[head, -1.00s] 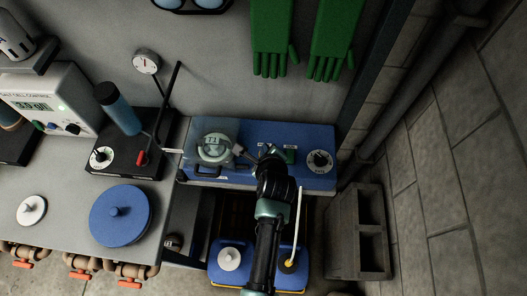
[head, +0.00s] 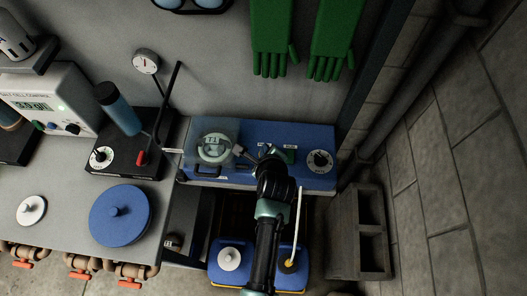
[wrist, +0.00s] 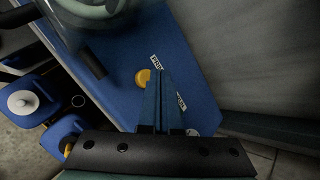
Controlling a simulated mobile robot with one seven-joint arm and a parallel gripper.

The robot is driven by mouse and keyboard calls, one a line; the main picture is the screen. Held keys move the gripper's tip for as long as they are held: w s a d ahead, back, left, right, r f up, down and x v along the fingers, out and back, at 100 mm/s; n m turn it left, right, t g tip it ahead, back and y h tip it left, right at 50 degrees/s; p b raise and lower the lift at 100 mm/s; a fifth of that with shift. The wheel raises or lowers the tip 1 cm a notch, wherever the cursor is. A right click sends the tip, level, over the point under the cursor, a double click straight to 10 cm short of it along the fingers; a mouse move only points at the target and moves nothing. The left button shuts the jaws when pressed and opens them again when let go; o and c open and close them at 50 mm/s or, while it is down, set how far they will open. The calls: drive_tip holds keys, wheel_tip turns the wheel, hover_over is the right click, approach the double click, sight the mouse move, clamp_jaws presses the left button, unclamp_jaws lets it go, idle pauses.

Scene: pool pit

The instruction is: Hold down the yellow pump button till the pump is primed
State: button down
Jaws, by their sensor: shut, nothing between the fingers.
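The yellow pump button (wrist: 142,78) shows in the wrist view on the unit's blue face, beside a white label. In the head view my gripper hides it. My gripper (head: 268,150) is over the middle of the unit. In the wrist view its shut, empty fingers (wrist: 161,73) overlap the button's right edge. I cannot tell whether they touch or press it.
A black handle (wrist: 93,65) stands near the button in the wrist view. Blue canisters (head: 232,274) sit low in front, one with a white tube. A concrete block (head: 343,235) stands at the right. Green gloves (head: 271,40) hang above.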

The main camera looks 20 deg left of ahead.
drive_tip(key=shift+f, duration=0.35)
